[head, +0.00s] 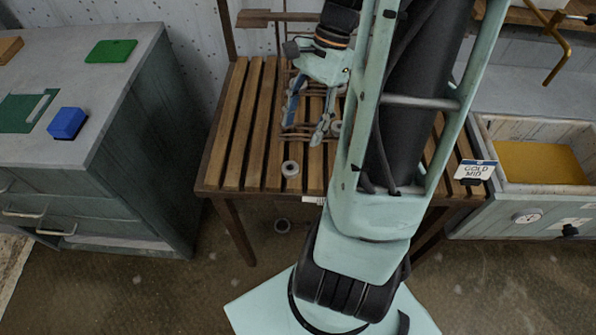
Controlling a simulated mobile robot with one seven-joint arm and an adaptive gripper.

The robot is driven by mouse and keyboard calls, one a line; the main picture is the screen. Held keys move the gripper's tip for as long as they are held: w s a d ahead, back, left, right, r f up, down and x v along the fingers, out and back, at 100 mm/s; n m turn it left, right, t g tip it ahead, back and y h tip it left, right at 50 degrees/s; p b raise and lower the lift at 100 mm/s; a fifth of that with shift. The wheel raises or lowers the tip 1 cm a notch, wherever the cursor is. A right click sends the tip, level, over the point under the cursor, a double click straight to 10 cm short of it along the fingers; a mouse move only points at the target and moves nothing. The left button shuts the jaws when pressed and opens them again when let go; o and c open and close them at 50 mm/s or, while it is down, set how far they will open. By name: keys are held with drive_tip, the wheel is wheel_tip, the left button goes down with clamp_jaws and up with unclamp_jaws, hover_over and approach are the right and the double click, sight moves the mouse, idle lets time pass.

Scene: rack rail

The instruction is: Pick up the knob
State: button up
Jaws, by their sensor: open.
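My gripper (304,126) hangs over the slatted wooden bench (243,125), fingers pointing down and spread apart, with nothing visible between them. I cannot tell for sure which thing is the knob. A small pale round piece with a dark centre (290,168) lies on the slats near the bench's front edge, below the fingertips in the picture and apart from them. A similar pale round piece (336,127) shows just right of the right finger, partly beside my arm. My arm hides much of the bench's right half.
A brown wire-like rack (297,133) lies around the gripper on the bench. A grey cabinet (125,75) at left bears a blue block (67,123) and green pieces (111,51). The bench's left slats are clear.

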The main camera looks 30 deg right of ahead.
sight(291, 163)
drive_tip(key=b+x, duration=0.1)
drive_tip(key=x, duration=1)
drive_tip(key=shift+b, duration=0.35)
drive_tip(key=c, duration=1.2)
drive_tip(key=shift+c, duration=0.2)
